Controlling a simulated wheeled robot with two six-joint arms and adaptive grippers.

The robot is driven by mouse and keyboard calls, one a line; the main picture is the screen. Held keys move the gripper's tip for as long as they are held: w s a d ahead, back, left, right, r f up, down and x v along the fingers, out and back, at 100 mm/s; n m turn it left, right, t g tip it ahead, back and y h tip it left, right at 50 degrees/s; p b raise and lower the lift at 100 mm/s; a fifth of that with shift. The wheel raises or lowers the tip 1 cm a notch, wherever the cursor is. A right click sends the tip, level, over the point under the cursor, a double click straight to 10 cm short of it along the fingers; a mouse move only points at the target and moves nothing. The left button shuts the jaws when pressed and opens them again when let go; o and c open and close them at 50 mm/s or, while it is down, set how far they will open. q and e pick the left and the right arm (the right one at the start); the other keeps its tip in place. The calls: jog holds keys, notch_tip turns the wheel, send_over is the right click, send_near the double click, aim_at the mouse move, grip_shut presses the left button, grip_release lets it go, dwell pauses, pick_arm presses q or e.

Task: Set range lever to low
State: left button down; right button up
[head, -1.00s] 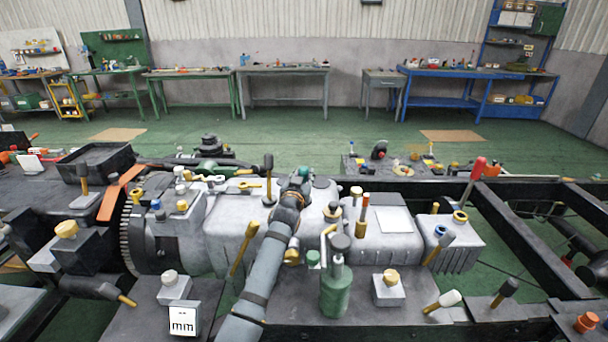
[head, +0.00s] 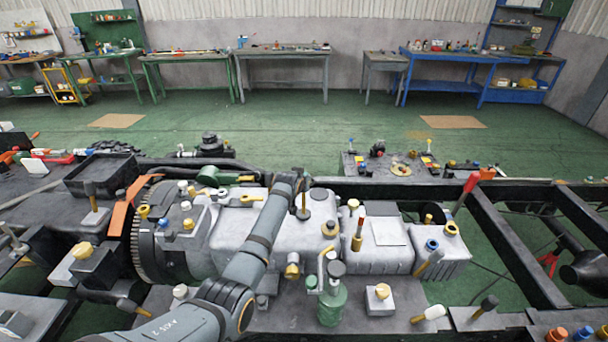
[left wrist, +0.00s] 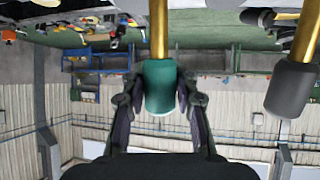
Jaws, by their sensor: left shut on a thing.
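In the left wrist view, a lever with a teal cylindrical knob (left wrist: 159,76) on a brass stem (left wrist: 158,30) stands between my left gripper's fingers (left wrist: 160,98). The fingers are closed on the knob from both sides. In the head view my left arm reaches in from the lower left, and my left gripper (head: 300,183) is over the middle of the grey gearbox housing (head: 300,238). The knob is hidden there, and a brass stem (head: 303,203) shows below the gripper. I cannot read any low or high marking. My right gripper is not in view.
A second lever with a dark grey knob (left wrist: 291,89) stands close by in the left wrist view. A green bottle-shaped part (head: 332,302), a red-knobbed lever (head: 470,184) and several capped fittings surround the housing. Black frame rails (head: 503,235) lie to the right.

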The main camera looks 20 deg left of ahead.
pick_arm(q)
jog(key=shift+w+a+f, duration=0.1)
jog(key=shift+w+f, duration=0.05)
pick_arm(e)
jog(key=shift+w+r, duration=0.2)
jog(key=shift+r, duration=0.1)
pick_arm(q)
jog(key=c, duration=1)
grip_release()
jog(key=v, duration=1.2)
jog(key=shift+w+r, duration=0.1)
jog(key=shift+r, duration=0.15)
